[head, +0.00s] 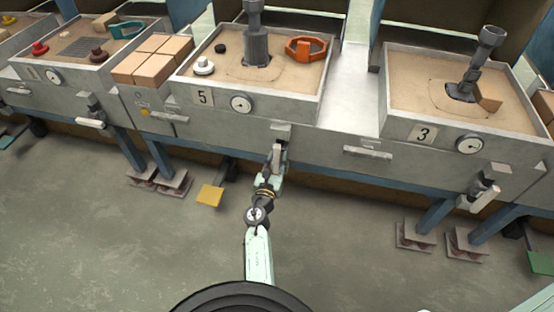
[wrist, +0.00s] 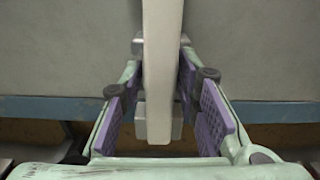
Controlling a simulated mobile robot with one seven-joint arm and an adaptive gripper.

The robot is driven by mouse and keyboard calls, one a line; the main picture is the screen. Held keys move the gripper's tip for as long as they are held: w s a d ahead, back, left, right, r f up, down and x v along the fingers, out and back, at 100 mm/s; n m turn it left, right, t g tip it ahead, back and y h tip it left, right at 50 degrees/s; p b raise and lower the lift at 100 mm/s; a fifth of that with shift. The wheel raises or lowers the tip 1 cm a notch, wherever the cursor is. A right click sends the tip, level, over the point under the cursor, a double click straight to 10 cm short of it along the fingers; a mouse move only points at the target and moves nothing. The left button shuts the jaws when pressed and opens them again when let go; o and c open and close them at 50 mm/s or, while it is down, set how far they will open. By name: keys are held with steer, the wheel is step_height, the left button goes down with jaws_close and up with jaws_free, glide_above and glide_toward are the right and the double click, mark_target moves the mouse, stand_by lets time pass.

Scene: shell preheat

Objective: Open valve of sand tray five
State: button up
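Sand tray five (head: 168,88) is a grey metal box with a number 5 plate and a round gauge on its front. Its valve lever (head: 278,153) is a pale bar below the right part of that front. My gripper (head: 272,172) is at the lever. In the wrist view the lever (wrist: 162,60) stands upright between the two purple finger pads of my gripper (wrist: 163,110).
Tray three (head: 400,122) stands to the right with its own valve lever (head: 485,198). Another tray (head: 55,84) stands to the left. A yellow pedal (head: 210,194) sits low, left of my arm. The grey floor in front is clear.

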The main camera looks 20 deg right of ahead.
steer(key=shift+o, duration=0.8)
steer(key=v, duration=0.7)
steer(key=shift+s+a, duration=0.15)
steer(key=shift+s, duration=0.05)
